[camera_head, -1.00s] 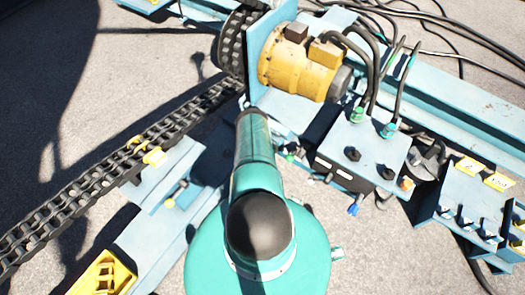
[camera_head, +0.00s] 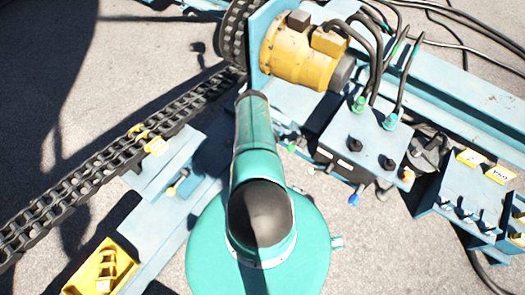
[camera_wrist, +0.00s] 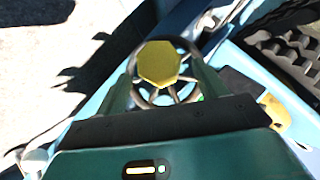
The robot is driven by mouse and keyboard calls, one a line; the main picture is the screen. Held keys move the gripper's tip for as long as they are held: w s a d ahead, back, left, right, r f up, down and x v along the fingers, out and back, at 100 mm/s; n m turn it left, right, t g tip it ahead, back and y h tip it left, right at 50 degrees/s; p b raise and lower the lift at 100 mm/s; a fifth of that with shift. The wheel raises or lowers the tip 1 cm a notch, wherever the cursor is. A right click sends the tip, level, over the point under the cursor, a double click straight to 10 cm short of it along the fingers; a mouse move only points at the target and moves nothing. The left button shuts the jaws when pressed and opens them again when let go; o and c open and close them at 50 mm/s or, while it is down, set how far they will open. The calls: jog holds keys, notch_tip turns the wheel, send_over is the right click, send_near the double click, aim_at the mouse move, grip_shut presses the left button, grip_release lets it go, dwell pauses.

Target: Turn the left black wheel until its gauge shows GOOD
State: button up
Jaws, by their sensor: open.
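A dark-rimmed, spoked wheel (camera_wrist: 150,98) with a yellow eight-sided hub (camera_wrist: 160,63) shows in the wrist view, upper middle. My gripper (camera_wrist: 162,78) is open, with one finger at each side of the wheel in the picture. The fingers overlap the rim's sides in view; I cannot tell whether they touch it. The gripper's body hides what lies below the wheel. No gauge or GOOD reading can be made out. In the head view my arm hides the gripper and I cannot pick out this wheel.
In the head view, a yellow motor (camera_head: 297,52) stands at the top middle. A chain (camera_head: 105,160) runs along the left. A blue valve block (camera_head: 365,140) with hoses and a yellow bin (camera_head: 75,283) flank my arm. Bare ground lies at far left.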

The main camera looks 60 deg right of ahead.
jog(key=v, duration=1)
jog(key=shift+r, duration=0.2)
jog(key=shift+a, duration=0.1)
dwell(0.5)
